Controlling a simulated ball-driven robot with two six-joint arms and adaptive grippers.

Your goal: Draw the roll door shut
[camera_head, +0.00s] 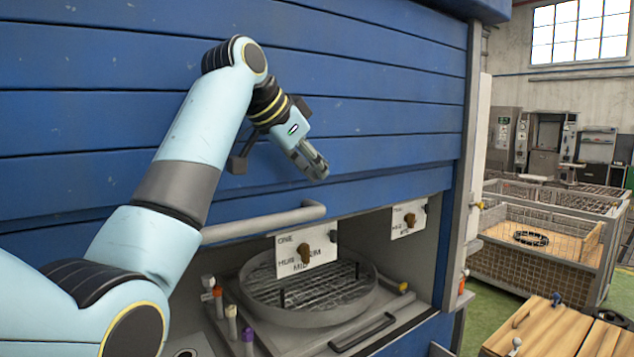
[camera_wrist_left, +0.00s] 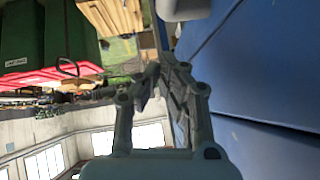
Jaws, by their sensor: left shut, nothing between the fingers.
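The blue slatted roll door (camera_head: 370,80) is partly raised, with an opening below its lower edge. A grey bar handle (camera_head: 265,223) runs along the door's lower part. My left gripper (camera_head: 320,172) is shut and empty, in front of the door, above and just right of the handle's right end; it appears apart from the handle. In the left wrist view the gripper's fingers (camera_wrist_left: 160,85) show beside the blue door face (camera_wrist_left: 260,60). My right gripper is in neither view.
Inside the opening are a round tray with a wire grid (camera_head: 310,292), hanging label cards (camera_head: 305,252) and several small bottles (camera_head: 232,322). A grey post (camera_head: 472,160) edges the door at right. Beyond it are a mesh-sided crate (camera_head: 535,240) and a wooden box (camera_head: 540,328).

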